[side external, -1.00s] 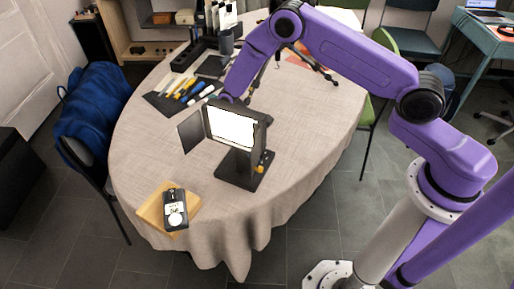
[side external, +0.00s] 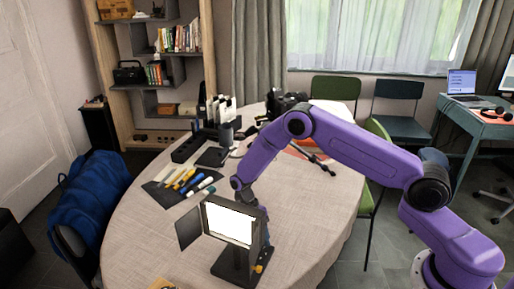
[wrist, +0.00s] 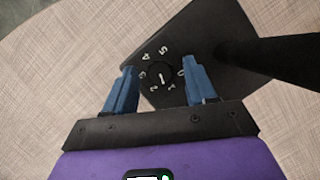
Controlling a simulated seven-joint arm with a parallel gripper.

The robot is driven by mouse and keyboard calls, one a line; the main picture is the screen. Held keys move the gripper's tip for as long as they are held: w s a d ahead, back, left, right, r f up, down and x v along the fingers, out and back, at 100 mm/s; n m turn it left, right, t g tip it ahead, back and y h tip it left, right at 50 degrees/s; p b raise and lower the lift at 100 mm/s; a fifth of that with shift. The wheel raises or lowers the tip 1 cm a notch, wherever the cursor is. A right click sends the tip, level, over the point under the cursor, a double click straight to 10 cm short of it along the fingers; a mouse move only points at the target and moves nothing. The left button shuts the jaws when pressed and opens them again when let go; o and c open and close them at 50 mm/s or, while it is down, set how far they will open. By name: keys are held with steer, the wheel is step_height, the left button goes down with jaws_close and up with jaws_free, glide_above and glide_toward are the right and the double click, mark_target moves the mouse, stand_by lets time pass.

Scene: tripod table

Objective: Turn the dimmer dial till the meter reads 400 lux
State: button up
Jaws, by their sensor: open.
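In the wrist view the dimmer dial (wrist: 160,75) is a small round black knob with a white pointer line, on a dark plate ringed by white numbers. The line runs toward the side of the 1 and 2. My gripper (wrist: 159,68) is open, with one blue finger on each side of the dial and gaps between. I cannot tell its height over the plate. In the side view the lamp (side external: 229,222) has a bright white panel and stands on a black base (side external: 232,268). The meter is not in view.
A dark post (wrist: 280,55) rises beside the dial, close to the right finger. On the table (side external: 140,240), several markers (side external: 190,180) lie on a dark mat left of the lamp, with a black organizer (side external: 190,147) behind. An edge of yellow wood (side external: 162,284) shows at the bottom.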

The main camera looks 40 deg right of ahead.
steer(key=m+y, duration=0.1)
steer(key=m, duration=0.2)
steer(key=m+y, duration=0.1)
steer(key=m, duration=0.2)
steer(key=shift+d+m+t, duration=0.2)
steer(key=shift+m+t, duration=0.1)
steer(key=shift+t, duration=0.1)
steer(key=shift+r, duration=0.2)
steer(key=s+a+r+v, duration=0.1)
steer(key=s+v, duration=0.1)
steer(key=v, duration=1.2)
steer(key=s+a+v, duration=0.1)
steer(key=s+v, duration=0.1)
steer(key=v, duration=1.3)
steer(key=shift+r, duration=0.5)
steer(key=shift+a, duration=0.1)
steer(key=s+a+f+n+t+h, duration=0.1)
steer(key=s+a+f+n+t, duration=0.15)
steer(key=f+n, duration=0.3)
steer(key=s+a+f+n+t+h, duration=0.1)
steer(key=s+a+f+n+h, duration=0.15)
steer(key=f+n, duration=0.35)
steer(key=shift+m+y, duration=0.45)
steer(key=shift+m, duration=0.1)
steer(key=f, duration=1.8)
steer(key=shift+s+d, duration=0.1)
steer(key=shift+s, duration=0.2)
